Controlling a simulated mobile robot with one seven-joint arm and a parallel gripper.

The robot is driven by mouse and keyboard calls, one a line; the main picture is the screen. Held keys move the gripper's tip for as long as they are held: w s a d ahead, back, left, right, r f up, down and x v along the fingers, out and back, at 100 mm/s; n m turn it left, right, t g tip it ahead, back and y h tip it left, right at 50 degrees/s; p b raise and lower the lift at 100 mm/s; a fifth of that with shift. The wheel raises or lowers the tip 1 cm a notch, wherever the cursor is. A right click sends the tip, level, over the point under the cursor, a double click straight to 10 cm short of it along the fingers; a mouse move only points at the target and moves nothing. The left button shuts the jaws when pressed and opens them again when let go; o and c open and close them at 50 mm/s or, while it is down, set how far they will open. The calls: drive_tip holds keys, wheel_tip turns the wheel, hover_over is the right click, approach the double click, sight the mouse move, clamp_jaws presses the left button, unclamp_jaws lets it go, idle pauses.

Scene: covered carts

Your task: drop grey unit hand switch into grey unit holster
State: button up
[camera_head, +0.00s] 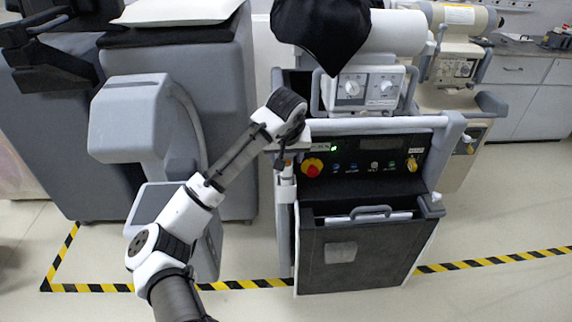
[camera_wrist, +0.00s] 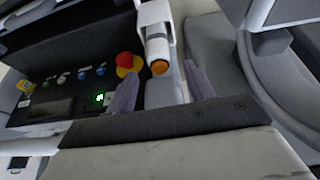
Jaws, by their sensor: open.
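The grey unit hand switch (camera_wrist: 158,47) is a pale barrel with an orange button end, in the upper middle of the wrist view. Its far end meets a wider white sleeve (camera_wrist: 152,13), which looks like the grey unit holster; how deep it sits I cannot tell. In the head view a pale upright piece (camera_head: 286,188) at the cart's left front edge seems to be this holster. My gripper (camera_wrist: 162,88) is open, its two fingers apart on either side of the button end's line, with no visible grip on the switch. In the head view the arm partly hides this spot.
The grey cart's control panel (camera_head: 365,160) with a red emergency button (camera_head: 312,167) lies just right of my gripper. A push handle (camera_head: 375,124) runs above it. A grey curved unit (camera_head: 130,118) stands close on the left. Striped floor tape (camera_head: 495,259) crosses the clear floor.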

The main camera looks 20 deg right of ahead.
drive_tip(key=b+v, duration=0.1)
drive_tip(key=v, duration=0.7)
drive_tip(key=shift+w, duration=0.1)
